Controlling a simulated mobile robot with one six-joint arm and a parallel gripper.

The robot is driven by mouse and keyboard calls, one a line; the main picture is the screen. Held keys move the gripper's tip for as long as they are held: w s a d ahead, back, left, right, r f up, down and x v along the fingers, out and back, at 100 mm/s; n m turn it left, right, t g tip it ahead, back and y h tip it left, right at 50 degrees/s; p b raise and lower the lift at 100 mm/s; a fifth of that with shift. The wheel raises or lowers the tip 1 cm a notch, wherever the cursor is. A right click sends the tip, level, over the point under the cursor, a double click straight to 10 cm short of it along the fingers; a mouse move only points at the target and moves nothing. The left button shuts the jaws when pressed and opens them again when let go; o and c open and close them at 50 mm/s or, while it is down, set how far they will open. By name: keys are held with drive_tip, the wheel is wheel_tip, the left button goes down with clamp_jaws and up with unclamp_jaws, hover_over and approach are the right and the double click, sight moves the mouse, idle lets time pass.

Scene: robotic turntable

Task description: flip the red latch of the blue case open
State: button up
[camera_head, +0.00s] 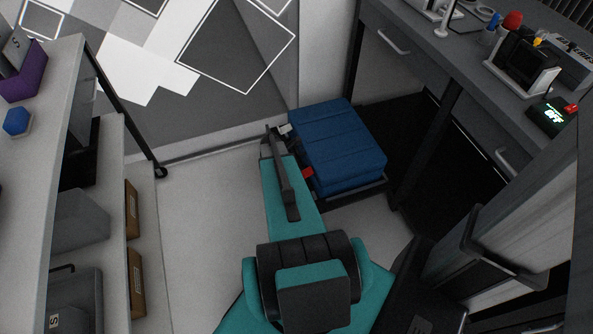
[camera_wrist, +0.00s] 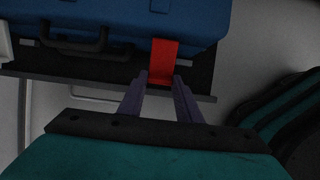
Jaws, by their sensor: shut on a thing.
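The blue case (camera_head: 335,148) lies on a low dark stand on the floor, under the right-hand desk. It also fills the top of the wrist view (camera_wrist: 120,22). Its red latch (camera_wrist: 163,62) hangs down over the near side of the case in the wrist view. In the head view the latch (camera_head: 308,173) is a small red patch beside my teal arm. My gripper (camera_wrist: 161,80) is at the latch's lower end, with a finger on each side of it. The fingers are shut on the latch. In the head view the fingertips are hidden by my arm.
The case's black handle (camera_wrist: 75,47) is left of the latch. The dark stand (camera_wrist: 200,95) sticks out beneath the case. A grey desk (camera_head: 430,60) is at the right, and a shelf unit (camera_head: 90,130) at the left. The floor (camera_head: 205,215) between is clear.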

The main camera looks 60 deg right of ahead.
drive_tip(key=shift+d+r+t+y+p, duration=0.2)
drive_tip(key=shift+r+t+y+p, duration=0.35)
drive_tip(key=shift+p, duration=0.55)
drive_tip(key=o, duration=1)
drive_tip(key=shift+o, duration=0.2)
drive_tip(key=shift+a+r, duration=0.1)
drive_tip(key=v, duration=1.3)
drive_tip(key=shift+r+p, duration=0.3)
drive_tip(key=shift+p, duration=0.15)
